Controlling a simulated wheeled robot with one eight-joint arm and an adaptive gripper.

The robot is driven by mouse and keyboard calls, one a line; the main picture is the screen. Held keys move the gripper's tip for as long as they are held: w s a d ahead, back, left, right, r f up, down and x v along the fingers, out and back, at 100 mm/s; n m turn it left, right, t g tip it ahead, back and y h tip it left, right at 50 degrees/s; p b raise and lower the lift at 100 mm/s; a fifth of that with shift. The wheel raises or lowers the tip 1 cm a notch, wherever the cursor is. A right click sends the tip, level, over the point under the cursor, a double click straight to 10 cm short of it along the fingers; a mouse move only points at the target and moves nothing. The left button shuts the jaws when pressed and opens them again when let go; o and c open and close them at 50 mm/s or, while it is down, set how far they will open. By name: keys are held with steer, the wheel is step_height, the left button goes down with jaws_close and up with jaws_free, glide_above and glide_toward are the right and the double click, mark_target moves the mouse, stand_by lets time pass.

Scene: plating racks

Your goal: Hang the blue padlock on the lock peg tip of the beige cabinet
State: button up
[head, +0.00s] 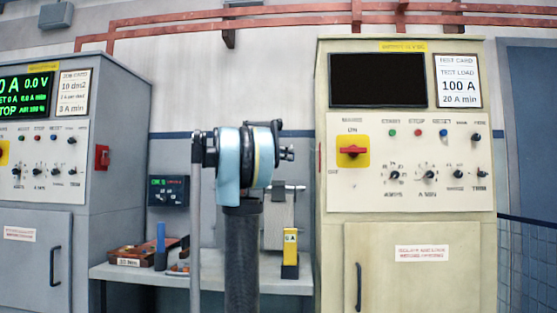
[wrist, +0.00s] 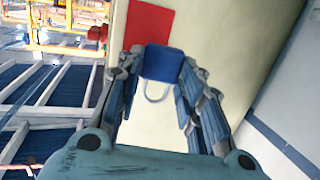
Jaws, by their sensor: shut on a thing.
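In the wrist view my gripper (wrist: 162,68) is shut on the blue padlock (wrist: 164,61), with a fingertip on each side of its body. The padlock's pale shackle (wrist: 157,97) points toward the bottom of the picture. Behind the padlock is a cream surface of the beige cabinet (wrist: 238,35), with a red plate (wrist: 150,24) just beyond the padlock. I cannot make out the lock peg tip in either view. In the head view the beige cabinet (head: 335,200) stands right of centre. My arm rises in the middle; the padlock cannot be made out there.
A grey cabinet (head: 125,120) with a red box (head: 102,157) on its side stands at the left. Between the cabinets a low bench (head: 210,284) holds a yellow device (head: 290,247), a wooden box (head: 130,256) and a blue cylinder (head: 160,247).

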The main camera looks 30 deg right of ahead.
steer(key=s+x, duration=0.1)
steer(key=x, duration=0.8)
steer(key=shift+s+f, duration=0.4)
steer(key=shift+s, duration=0.05)
stand_by(1.1)
steer(key=shift+f, duration=0.1)
stand_by(0.5)
steer(key=o, duration=1.2)
steer(key=shift+d, duration=0.1)
steer(key=shift+c, duration=0.2)
steer(key=v, duration=1.2)
steer(key=shift+f, duration=0.15)
